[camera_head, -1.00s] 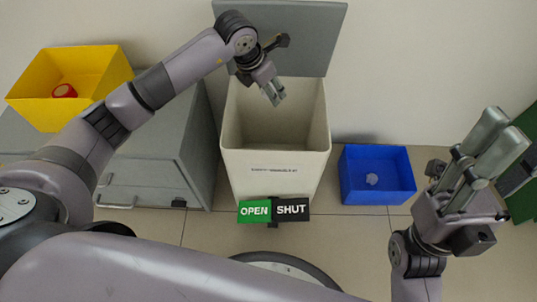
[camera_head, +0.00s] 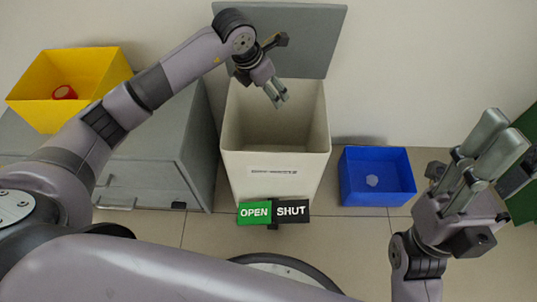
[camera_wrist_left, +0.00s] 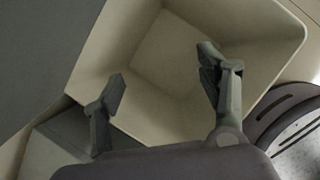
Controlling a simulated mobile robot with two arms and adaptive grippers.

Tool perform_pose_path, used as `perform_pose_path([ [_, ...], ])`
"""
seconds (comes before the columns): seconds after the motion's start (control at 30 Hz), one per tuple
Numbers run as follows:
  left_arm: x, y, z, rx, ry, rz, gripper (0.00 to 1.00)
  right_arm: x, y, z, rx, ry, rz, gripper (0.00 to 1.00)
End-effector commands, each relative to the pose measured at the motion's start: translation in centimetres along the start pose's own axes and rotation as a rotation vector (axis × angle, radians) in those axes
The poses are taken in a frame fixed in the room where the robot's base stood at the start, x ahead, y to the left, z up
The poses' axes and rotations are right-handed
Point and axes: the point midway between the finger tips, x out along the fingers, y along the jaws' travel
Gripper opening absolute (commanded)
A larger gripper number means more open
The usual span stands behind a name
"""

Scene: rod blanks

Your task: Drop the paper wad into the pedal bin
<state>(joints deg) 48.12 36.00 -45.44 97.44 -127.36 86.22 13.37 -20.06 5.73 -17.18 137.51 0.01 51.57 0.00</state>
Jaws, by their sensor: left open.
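The pedal bin (camera_head: 250,172) is a cream, square-mouthed bin with its grey lid (camera_head: 310,40) raised against the wall. My left gripper (camera_head: 276,97) is over the bin's mouth, pointing down. In the left wrist view the left gripper (camera_wrist_left: 163,85) has its fingers wide apart with nothing between them, and the visible part of the bin's inside (camera_wrist_left: 180,55) looks empty.
A green OPEN plate (camera_head: 254,212) and a black SHUT plate (camera_head: 291,210) are at the bin's front foot. A yellow box (camera_head: 45,112) with a red object (camera_head: 64,92) stands on a grey cabinet (camera_head: 150,180) at the left. Floor between bin and blue box is narrow.

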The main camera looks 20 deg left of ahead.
Motion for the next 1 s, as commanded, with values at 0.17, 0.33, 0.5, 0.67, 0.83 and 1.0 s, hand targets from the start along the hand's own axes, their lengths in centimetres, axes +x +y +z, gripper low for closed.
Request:
perform_pose_path([
  [0.17,-3.6,0.1,0.1,0.001,-0.004,0.003,0.67,0.0,0.0,0.0,0.0,0.0,0.0,0.4],
  [0.33,-7.2,0.1,0.1,0.001,-0.004,0.003,0.67,0.0,0.0,0.0,0.0,0.0,0.0,0.4],
  [0.5,-9.8,0.1,0.1,0.0,-0.002,0.002,0.67,0.0,0.0,0.0,0.0,0.0,0.0,0.4],
  [0.67,-10.9,0.0,0.0,0.001,-0.001,0.001,0.67,0.0,0.0,0.0,0.0,0.0,0.0,0.4],
  [0.83,-11.1,0.0,0.0,0.0,0.0,0.0,0.67,0.0,0.0,0.0,0.0,0.0,0.0,0.4],
  [1.0,-11.1,0.0,0.0,0.0,0.0,0.0,0.67,0.0,0.0,0.0,0.0,0.0,0.0,0.4],
])
